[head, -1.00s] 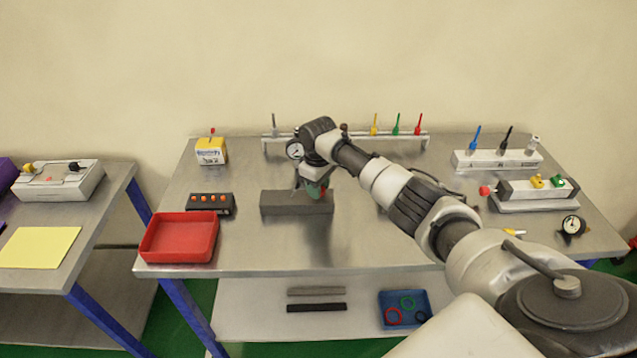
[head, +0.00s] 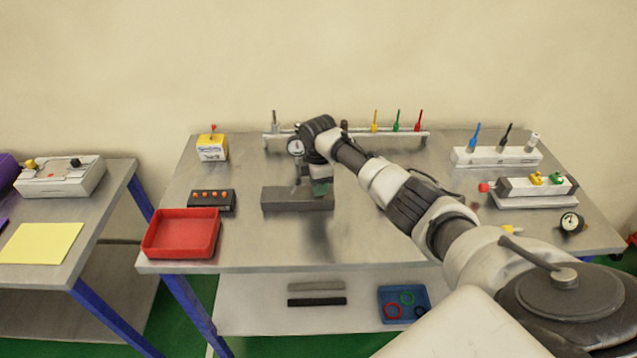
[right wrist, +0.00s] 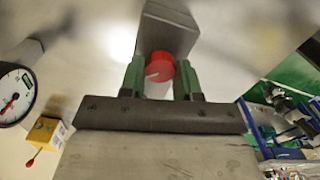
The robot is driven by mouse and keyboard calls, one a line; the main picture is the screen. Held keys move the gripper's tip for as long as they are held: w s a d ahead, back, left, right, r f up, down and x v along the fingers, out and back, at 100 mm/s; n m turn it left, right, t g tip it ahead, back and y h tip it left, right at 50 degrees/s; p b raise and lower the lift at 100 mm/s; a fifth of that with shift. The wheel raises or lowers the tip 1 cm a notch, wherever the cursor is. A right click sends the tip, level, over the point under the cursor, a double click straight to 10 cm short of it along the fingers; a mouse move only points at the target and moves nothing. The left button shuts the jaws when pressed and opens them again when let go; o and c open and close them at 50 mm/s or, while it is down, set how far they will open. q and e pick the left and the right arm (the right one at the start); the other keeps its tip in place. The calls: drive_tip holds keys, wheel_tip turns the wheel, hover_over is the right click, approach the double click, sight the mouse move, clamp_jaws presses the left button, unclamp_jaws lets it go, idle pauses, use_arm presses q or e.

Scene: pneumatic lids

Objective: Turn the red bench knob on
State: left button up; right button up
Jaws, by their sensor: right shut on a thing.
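The red bench knob (right wrist: 160,66) shows in the right wrist view, with a pale pointer line on its face. It sits at a grey block (right wrist: 168,30), which is also on the bench in the head view (head: 282,202). My right gripper (right wrist: 160,76) has its two green fingers on either side of the knob and is shut on it. In the head view the right gripper (head: 320,187) is at the block's right part and the knob is hidden there. My left gripper is not in view.
A black box with orange buttons (head: 210,200) and a red tray (head: 180,234) stand left of the block. A gauge (head: 295,147) and a rail with coloured levers (head: 385,136) are behind. Bench surface in front of the block is clear.

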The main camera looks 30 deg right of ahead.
drive_tip(key=shift+r+n, duration=0.1)
drive_tip(key=shift+n, duration=0.5)
drive_tip(key=o, duration=0.9)
drive_tip(key=shift+o, duration=0.2)
wheel_tip(320, 180, up, 11)
drive_tip(key=b, duration=0.2)
